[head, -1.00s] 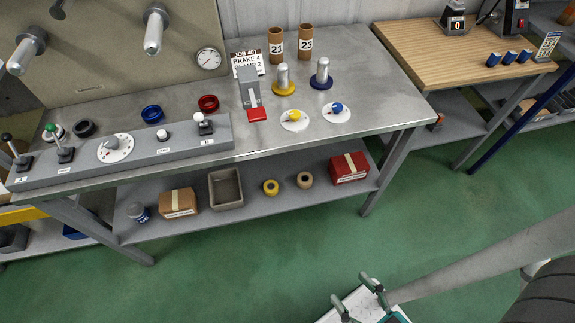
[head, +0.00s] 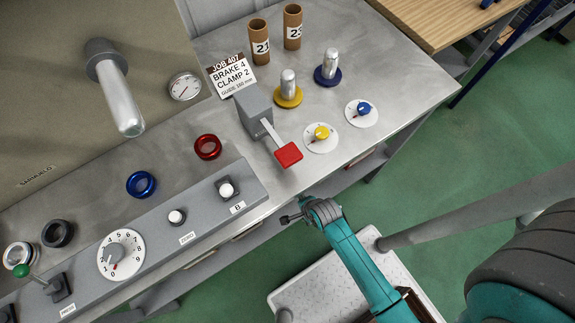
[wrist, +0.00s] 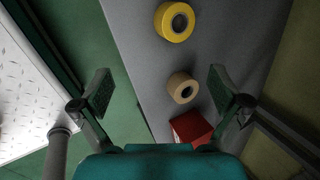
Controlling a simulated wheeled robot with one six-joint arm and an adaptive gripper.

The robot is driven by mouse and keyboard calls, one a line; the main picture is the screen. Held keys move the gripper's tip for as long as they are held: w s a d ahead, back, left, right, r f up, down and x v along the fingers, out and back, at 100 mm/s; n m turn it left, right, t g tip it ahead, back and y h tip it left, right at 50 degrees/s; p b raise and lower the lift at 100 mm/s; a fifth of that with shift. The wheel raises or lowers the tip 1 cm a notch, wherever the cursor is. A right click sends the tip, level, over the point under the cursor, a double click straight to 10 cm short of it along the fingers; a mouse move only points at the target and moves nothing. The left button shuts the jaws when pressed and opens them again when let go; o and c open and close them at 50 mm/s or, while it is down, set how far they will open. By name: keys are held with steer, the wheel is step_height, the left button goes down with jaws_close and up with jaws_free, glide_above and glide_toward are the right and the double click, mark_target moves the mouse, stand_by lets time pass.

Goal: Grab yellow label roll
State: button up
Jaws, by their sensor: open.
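The yellow label roll (wrist: 175,20) shows in the wrist view at the top, on the grey lower shelf (wrist: 143,50). Its dark core faces the camera. A tan roll (wrist: 182,88) sits on the same shelf, below the yellow one in the picture. My gripper (wrist: 160,82) is open and empty, its two fingers spread wide to either side. The tan roll lies between the fingers in the picture, with the yellow roll beyond the fingertips. In the head view the benchtop hides both rolls, and my arm reaches to the bench's front edge.
A red box (wrist: 191,127) is on the shelf by the tan roll. Above is the metal bench (head: 330,100) with a red-handled lever (head: 288,154), yellow dial (head: 321,134) and blue dial (head: 363,110). Green floor is open at right.

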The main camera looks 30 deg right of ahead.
steer(key=w+m+g, duration=0.1)
steer(key=w+m, duration=0.1)
steer(key=w, duration=0.1)
steer(key=w+f+m+g, duration=0.1)
steer(key=w+m, duration=0.2)
steer(key=w+f+m+g, duration=0.1)
steer(key=w+m, duration=0.1)
steer(key=w, duration=0.1)
steer(key=shift+w+d+f+g+y, duration=0.2)
steer(key=shift+d+g+y, duration=0.1)
steer(key=shift+g+y, duration=0.1)
steer(key=f, duration=0.5)
steer(key=shift+w+a, duration=0.2)
steer(key=shift+a, duration=0.1)
steer(key=shift+a+f, duration=0.2)
steer(key=shift+f, duration=1.15)
steer(key=shift+a+f, duration=0.2)
steer(key=shift+f, duration=1.1)
steer(key=c, duration=1.3)
